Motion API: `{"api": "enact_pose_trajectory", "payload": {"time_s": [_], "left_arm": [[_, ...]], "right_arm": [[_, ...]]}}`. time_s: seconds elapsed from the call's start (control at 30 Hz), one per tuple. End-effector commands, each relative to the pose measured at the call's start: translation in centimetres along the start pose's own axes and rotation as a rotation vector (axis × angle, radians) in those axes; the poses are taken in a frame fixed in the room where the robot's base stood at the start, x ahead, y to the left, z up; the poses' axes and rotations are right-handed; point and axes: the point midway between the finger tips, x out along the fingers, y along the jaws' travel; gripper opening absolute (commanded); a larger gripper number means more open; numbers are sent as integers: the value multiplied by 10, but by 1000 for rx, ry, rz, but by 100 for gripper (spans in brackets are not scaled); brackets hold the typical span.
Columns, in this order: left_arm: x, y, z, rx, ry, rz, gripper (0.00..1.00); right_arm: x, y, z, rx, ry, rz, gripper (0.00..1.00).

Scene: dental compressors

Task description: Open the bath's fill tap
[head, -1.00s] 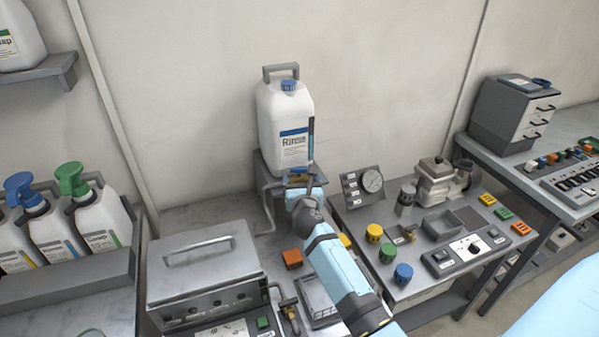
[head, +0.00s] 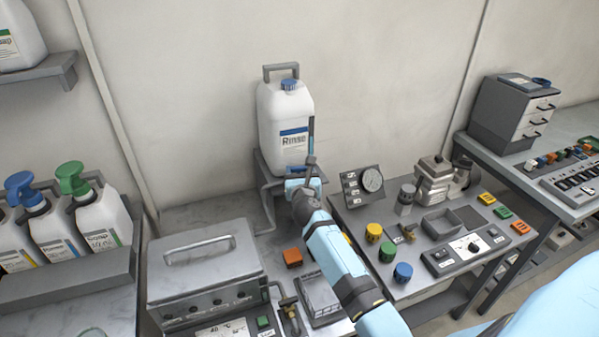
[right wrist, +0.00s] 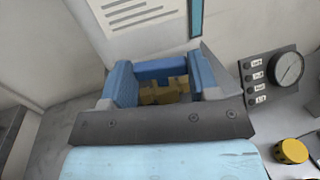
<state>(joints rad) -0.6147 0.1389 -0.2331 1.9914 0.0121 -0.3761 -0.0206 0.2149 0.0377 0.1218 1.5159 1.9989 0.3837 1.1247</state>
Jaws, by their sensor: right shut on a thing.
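The white Rinse canister (head: 284,112) stands on a grey stand against the wall. A brass tap (right wrist: 165,93) with a blue handle (right wrist: 158,68) sits low in front of it, between my fingers in the right wrist view. My right gripper (head: 306,174) is at the canister's foot, shut on the blue handle; it also shows in the right wrist view (right wrist: 162,85). In the head view the gripper mostly hides the tap. The metal bath (head: 205,265), lid on, stands at lower left. My left gripper is not in view.
A grey pipe (head: 268,205) runs down beside the stand. A second brass valve (head: 290,307) is at the bath's right side. A gauge panel (head: 362,185) and several coloured knobs stand close to the right of my arm. Pump bottles (head: 98,222) stand at left.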

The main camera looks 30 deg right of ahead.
Motion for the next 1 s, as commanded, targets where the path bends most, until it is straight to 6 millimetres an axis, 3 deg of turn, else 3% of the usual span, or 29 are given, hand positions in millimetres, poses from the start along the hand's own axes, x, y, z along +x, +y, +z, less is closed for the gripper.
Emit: {"api": "enact_pose_trajectory", "payload": {"time_s": [0.3,0.73,0.77,0.87,1.0], "left_arm": [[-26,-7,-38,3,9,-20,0],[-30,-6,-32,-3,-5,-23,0],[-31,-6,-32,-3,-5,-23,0],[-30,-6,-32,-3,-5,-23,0],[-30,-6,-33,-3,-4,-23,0]], "right_arm": [[0,-4,5,-5,2,195,32],[0,-4,0,1,1,256,32],[0,-4,0,1,1,256,58],[0,-4,0,0,1,255,81],[0,-4,0,0,1,255,81]]}}
